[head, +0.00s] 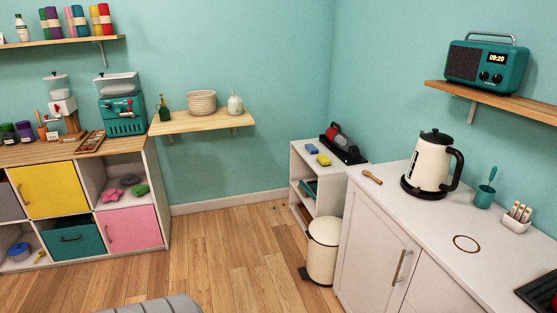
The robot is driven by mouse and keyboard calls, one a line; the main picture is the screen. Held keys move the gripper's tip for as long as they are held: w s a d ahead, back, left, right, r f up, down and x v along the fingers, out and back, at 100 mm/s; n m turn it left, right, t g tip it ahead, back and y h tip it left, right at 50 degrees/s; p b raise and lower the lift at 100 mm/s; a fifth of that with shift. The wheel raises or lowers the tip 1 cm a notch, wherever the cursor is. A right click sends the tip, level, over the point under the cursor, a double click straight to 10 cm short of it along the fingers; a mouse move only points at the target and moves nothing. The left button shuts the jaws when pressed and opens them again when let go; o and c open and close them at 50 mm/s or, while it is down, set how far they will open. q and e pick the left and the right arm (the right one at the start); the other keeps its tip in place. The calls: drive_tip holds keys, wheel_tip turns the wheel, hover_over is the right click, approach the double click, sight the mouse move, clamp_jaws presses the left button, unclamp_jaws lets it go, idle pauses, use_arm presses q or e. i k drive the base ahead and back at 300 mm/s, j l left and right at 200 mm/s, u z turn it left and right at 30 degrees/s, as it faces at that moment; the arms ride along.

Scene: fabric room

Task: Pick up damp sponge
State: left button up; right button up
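Two small sponge-like blocks lie on top of a low white shelf unit (297,171) in the far corner. One is a blue block (312,149), and the other is a yellow block (323,160) just in front of it. I cannot tell from this view which one is damp. Neither of my grippers is in the head view.
A black and red device (343,147) stands beside the blocks. A cream bin (322,250) stands before the shelf unit. The white counter (409,224) on the right holds a kettle (432,163). The wooden floor (228,240) is open in the middle.

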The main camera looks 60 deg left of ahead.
sight(323, 159)
drive_tip(key=u, duration=1.5)
